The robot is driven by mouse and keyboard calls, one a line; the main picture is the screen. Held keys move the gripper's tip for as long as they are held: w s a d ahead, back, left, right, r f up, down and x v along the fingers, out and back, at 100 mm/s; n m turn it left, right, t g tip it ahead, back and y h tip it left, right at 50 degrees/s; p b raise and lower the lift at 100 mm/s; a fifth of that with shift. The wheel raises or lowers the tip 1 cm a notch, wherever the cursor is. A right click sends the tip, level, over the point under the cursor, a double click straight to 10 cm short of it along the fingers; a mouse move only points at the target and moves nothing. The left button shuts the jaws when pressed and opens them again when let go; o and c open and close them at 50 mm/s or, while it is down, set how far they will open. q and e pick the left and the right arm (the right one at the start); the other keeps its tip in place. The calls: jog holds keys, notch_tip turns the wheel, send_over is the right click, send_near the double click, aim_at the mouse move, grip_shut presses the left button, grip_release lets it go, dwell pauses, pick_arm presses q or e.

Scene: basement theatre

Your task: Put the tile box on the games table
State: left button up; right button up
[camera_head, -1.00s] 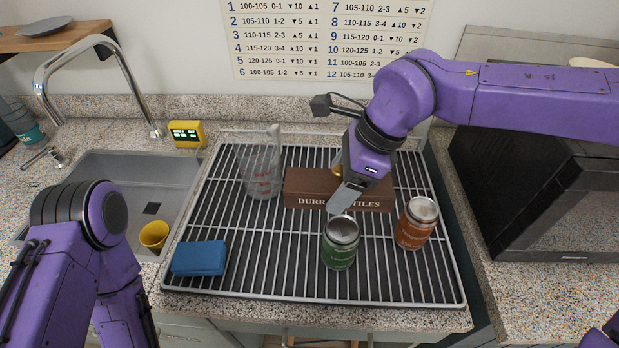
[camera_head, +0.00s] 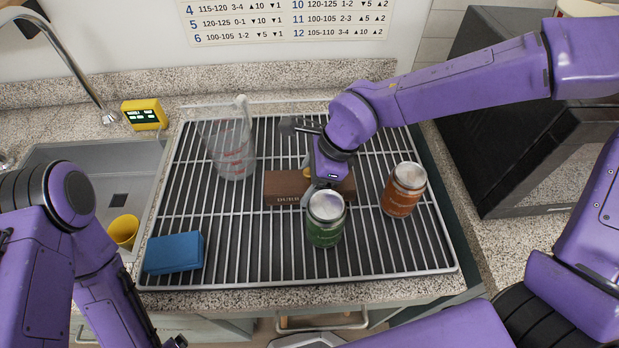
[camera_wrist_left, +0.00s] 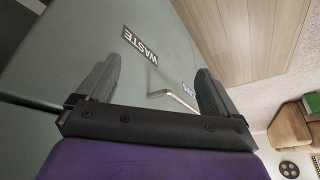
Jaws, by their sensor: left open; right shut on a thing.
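The brown tile box (camera_head: 283,188) lies on the wire rack (camera_head: 222,262), behind a green jar. Part of its lettering shows; my right gripper and the jar's lid hide the rest. My right gripper (camera_head: 312,178) comes down over the box's middle and is shut on it. Its fingertips are mostly hidden. My left gripper (camera_wrist_left: 155,88) is open and empty in the left wrist view, facing a grey-green cabinet front marked WASTE. The games table is not in view.
The green jar (camera_head: 325,228) stands close in front of the box, and an orange jar (camera_head: 402,190) stands to the right. A clear measuring jug (camera_head: 232,150) is behind left. A blue block (camera_head: 173,253) lies front left. A dark appliance (camera_head: 500,150) stands at right.

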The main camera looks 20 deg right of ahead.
jog(key=shift+s+r, duration=0.1)
jog(key=o, duration=1.2)
jog(key=shift+f, duration=0.2)
